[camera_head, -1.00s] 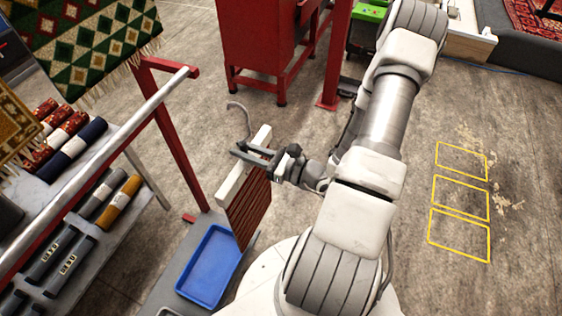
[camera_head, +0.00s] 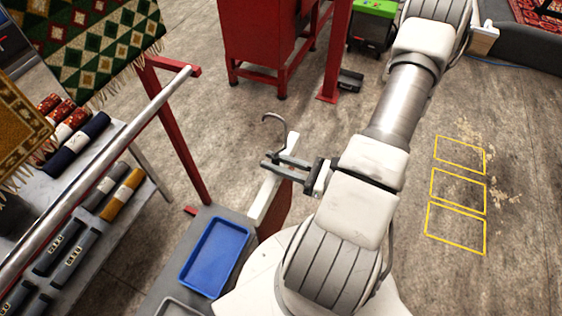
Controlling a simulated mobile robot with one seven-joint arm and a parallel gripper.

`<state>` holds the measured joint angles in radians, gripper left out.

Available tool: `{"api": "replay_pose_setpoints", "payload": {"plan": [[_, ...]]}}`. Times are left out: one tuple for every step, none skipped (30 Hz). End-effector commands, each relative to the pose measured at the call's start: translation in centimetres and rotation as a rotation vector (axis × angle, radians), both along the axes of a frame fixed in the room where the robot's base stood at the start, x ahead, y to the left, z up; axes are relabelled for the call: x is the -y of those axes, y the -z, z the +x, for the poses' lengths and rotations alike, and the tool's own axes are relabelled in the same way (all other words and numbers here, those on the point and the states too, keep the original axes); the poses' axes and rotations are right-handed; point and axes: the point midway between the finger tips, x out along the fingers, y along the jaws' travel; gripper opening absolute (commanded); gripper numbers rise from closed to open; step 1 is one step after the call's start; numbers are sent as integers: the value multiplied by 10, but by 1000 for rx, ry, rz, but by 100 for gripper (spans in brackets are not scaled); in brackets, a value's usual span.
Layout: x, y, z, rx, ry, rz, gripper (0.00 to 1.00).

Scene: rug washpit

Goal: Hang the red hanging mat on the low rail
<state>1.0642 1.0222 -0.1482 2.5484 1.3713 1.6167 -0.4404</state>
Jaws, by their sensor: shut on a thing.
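The red hanging mat (camera_head: 276,212) hangs from a white bar (camera_head: 264,200) with a grey hook (camera_head: 276,119) above it. My gripper (camera_head: 284,166) is shut on the white bar, with the hook standing up beyond the fingers. Only a narrow part of the mat shows, partly hidden by the bar and my arm. A bare silver rail (camera_head: 98,157) on red posts runs diagonally at the left and looks like the low rail. The mat is well to the right of this rail, apart from it.
Rolled rugs (camera_head: 76,145) fill shelves behind the rail. Patterned rugs (camera_head: 84,42) hang at upper left. A red cabinet (camera_head: 262,45) stands at the back. Open floor lies between rail and cabinet.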

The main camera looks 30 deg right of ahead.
Motion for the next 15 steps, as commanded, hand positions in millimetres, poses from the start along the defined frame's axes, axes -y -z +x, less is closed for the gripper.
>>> {"api": "replay_pose_setpoints", "payload": {"plan": [[-3,-1,3,2,-4,3,0],[-5,-1,5,2,-4,3,0],[-7,-1,8,2,-3,3,0],[-8,-1,10,2,-3,3,0],[-9,-1,12,1,-3,2,0],[-11,-1,15,1,-3,2,0],[-13,-1,17,1,-4,2,0],[-14,-1,19,2,-4,3,0],[-16,-1,21,1,-3,2,0],[-17,-1,23,1,-3,2,0],[-18,-1,25,1,-4,2,0],[-20,-1,28,1,-3,3,0],[-22,-1,30,1,-4,3,0],[-23,-1,32,1,-5,3,0],[-25,-1,34,0,-3,2,0]]}}
